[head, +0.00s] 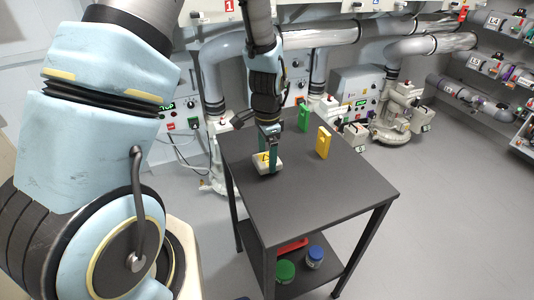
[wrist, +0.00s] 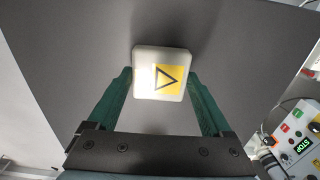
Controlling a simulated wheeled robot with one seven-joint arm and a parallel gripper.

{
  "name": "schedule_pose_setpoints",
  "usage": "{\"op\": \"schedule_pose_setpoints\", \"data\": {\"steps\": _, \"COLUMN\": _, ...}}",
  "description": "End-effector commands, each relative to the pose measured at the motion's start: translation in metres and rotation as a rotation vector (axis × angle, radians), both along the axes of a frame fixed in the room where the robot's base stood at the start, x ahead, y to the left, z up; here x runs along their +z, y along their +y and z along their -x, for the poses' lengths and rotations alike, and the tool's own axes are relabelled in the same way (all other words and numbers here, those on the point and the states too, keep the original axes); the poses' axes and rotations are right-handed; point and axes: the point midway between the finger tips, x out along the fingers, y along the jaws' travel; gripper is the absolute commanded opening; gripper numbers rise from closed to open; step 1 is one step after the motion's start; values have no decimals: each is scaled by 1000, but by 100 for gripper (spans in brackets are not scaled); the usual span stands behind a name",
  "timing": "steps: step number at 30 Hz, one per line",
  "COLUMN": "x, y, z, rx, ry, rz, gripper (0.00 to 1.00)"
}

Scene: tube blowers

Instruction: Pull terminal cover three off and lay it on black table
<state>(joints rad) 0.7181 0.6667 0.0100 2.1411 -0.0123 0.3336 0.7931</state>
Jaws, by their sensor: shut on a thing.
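A white terminal cover (head: 267,163) with a yellow warning triangle label is at the left part of the black table (head: 308,195). In the wrist view the cover (wrist: 161,73) sits between the green fingers of my gripper (wrist: 160,88), against the dark table top. My gripper (head: 270,152) points down and is shut on the cover. The cover is at or just above the table surface; I cannot tell whether it touches. Its number is not readable.
A green block (head: 304,118) and a yellow block (head: 323,142) stand on the table's far side. Blowers with pipes (head: 398,112) line the wall behind. The lower shelf holds a green-lidded jar (head: 285,271) and a blue-lidded jar (head: 315,256). The table's front and right are clear.

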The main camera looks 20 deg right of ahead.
Motion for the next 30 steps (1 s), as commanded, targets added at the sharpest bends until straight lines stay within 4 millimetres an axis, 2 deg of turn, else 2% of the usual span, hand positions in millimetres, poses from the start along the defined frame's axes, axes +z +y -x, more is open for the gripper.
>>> {"op": "schedule_pose_setpoints", "data": {"steps": 1, "x": -7, "y": 0, "z": 0, "rx": 0, "ry": 0, "rz": 0, "gripper": 0}}
{"op": "schedule_pose_setpoints", "data": {"steps": 4, "x": -11, "y": 0, "z": 0, "rx": 0, "ry": 0, "rz": 0, "gripper": 0}}
{"op": "schedule_pose_setpoints", "data": {"steps": 14, "x": -12, "y": 0, "z": 0, "rx": 1, "ry": 0, "rz": 0, "gripper": 0}}
{"op": "schedule_pose_setpoints", "data": {"steps": 15, "x": -12, "y": 0, "z": 0, "rx": 1, "ry": 0, "rz": 0, "gripper": 87}}
{"op": "schedule_pose_setpoints", "data": {"steps": 19, "x": -12, "y": 0, "z": 0, "rx": 1, "ry": 0, "rz": 0, "gripper": 100}}
{"op": "schedule_pose_setpoints", "data": {"steps": 26, "x": -12, "y": 0, "z": 0, "rx": 1, "ry": 0, "rz": 0, "gripper": 100}}
{"op": "schedule_pose_setpoints", "data": {"steps": 30, "x": -3, "y": -1, "z": -1, "rx": 1, "ry": -2, "rz": 2, "gripper": 100}}
